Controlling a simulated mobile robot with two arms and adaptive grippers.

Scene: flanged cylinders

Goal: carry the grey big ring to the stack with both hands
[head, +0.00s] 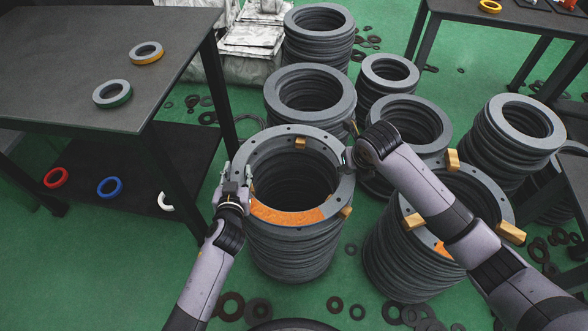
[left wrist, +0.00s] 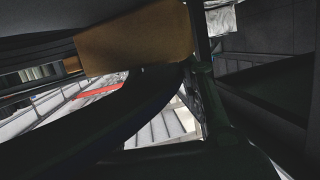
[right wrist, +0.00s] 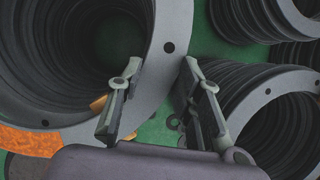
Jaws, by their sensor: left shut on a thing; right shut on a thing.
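The grey big ring (head: 262,146), with holes in its face and an orange patch at its front, is level over the front middle stack (head: 290,252) of dark rings. Whether it touches that stack I cannot tell. My left gripper (head: 236,192) is shut on its left rim. My right gripper (head: 350,158) is shut on its right rim; in the right wrist view the rim (right wrist: 168,75) passes between the fingers (right wrist: 160,100). Tan blocks (head: 301,143) show at the ring's edge. The left wrist view is dark and close, with a tan block (left wrist: 135,38).
A second stack (head: 400,265) with tan blocks stands at right, partly behind my right arm. Several more ring stacks (head: 310,90) stand behind. A dark table (head: 80,60) at left holds two small rings (head: 112,94). Loose dark rings (head: 232,305) lie on the green floor.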

